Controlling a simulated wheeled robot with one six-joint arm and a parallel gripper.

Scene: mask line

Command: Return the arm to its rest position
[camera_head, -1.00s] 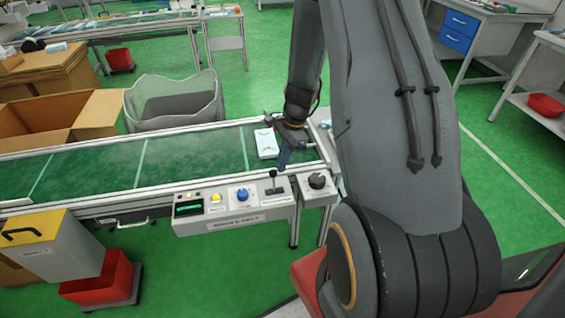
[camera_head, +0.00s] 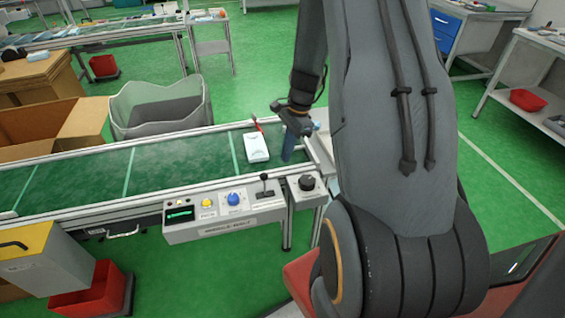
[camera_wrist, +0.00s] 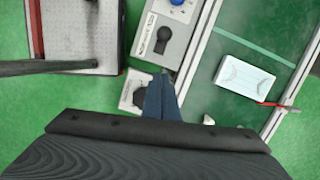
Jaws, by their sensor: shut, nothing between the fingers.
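My gripper (camera_head: 291,146) is shut and empty. In the head view it hangs over the right end of the conveyor belt, and part of it is dark against the belt's frame. In the wrist view my gripper (camera_wrist: 163,97) points past the side of the conveyor, over the control panel's dark knob. My arm (camera_head: 400,120) rises in front of the head camera and hides much of the right side.
A white mask pack (camera_head: 252,148) lies on the green conveyor belt (camera_head: 180,165), left of my gripper. It also shows in the wrist view (camera_wrist: 244,77). The control panel (camera_head: 225,212) runs along the near edge. A grey bin (camera_head: 160,112) stands behind the belt.

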